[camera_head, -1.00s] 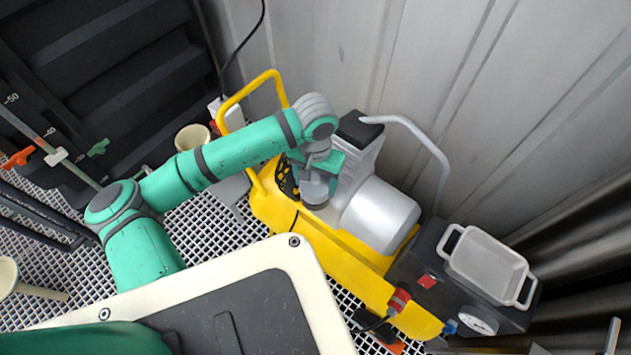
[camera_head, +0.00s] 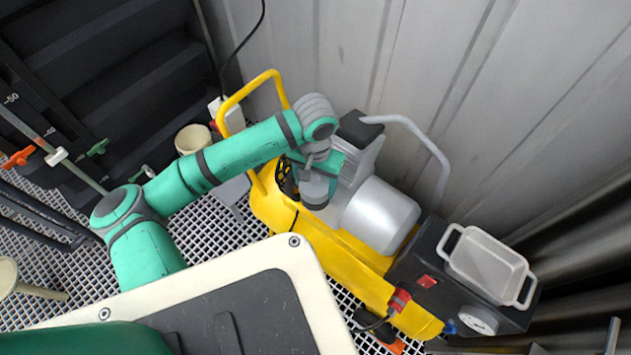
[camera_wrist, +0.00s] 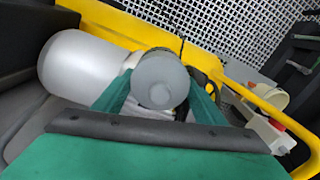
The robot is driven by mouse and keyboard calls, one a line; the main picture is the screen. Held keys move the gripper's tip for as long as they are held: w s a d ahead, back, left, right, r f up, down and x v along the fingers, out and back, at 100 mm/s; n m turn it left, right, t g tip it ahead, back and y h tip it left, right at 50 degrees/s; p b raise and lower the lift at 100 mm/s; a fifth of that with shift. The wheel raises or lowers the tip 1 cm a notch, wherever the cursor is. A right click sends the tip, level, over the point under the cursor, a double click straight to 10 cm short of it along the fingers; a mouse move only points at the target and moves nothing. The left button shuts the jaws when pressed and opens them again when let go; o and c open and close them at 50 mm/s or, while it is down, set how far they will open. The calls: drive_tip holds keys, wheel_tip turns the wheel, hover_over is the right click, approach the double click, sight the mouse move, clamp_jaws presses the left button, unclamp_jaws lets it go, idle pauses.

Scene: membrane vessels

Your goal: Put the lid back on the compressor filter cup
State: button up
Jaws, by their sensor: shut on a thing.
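A round grey lid (camera_wrist: 160,80) shows between my gripper's two teal fingers in the wrist view. In the head view the same grey lid (camera_head: 314,189) is over the yellow compressor, left of the silver motor. My gripper (camera_wrist: 158,92) is shut on the lid. The compressor (camera_head: 335,262) stands on the mesh floor. The filter cup is hidden beneath the lid and gripper, so I cannot tell whether the lid touches it or how it sits.
The silver cylinder (camera_head: 381,216) and a grey bent handle (camera_head: 427,150) rise close right of my gripper. The yellow handle (camera_head: 243,92) stands to the left. A pale tray (camera_head: 487,266) sits on the black control box. The corrugated wall is close behind.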

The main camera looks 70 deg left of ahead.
sight(315, 177)
drive_tip(key=shift+f, duration=0.1)
idle(0.8)
drive_tip(key=o, duration=1.5)
drive_tip(key=shift+c, duration=0.2)
drive_tip(key=shift+r, duration=3.5)
clamp_jaws()
drive_tip(key=shift+f, duration=0.45)
